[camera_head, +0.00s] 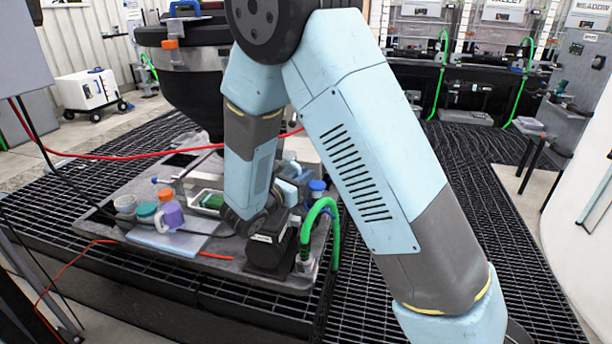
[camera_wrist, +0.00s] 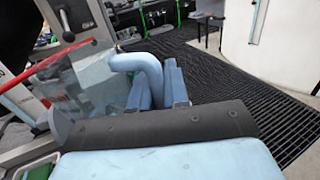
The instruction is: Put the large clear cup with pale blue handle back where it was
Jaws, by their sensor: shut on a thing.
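The large clear cup (camera_wrist: 88,88) with a pale blue handle (camera_wrist: 150,66) fills the left of the wrist view, seen very close and cut off by the edge of my wrist. In the head view my arm hides most of the gripper and cup. I cannot tell whether the cup touches the surface beneath it.
A grey work board (camera_head: 110,230) lies on black grating. It bears a purple bottle (camera_head: 170,213) with an orange cap, a teal-lidded jar (camera_head: 147,212), a grey cup (camera_head: 125,203), a blue-topped fitting (camera_head: 317,188) and a green hose (camera_head: 312,215). A black hopper (camera_head: 190,85) stands behind.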

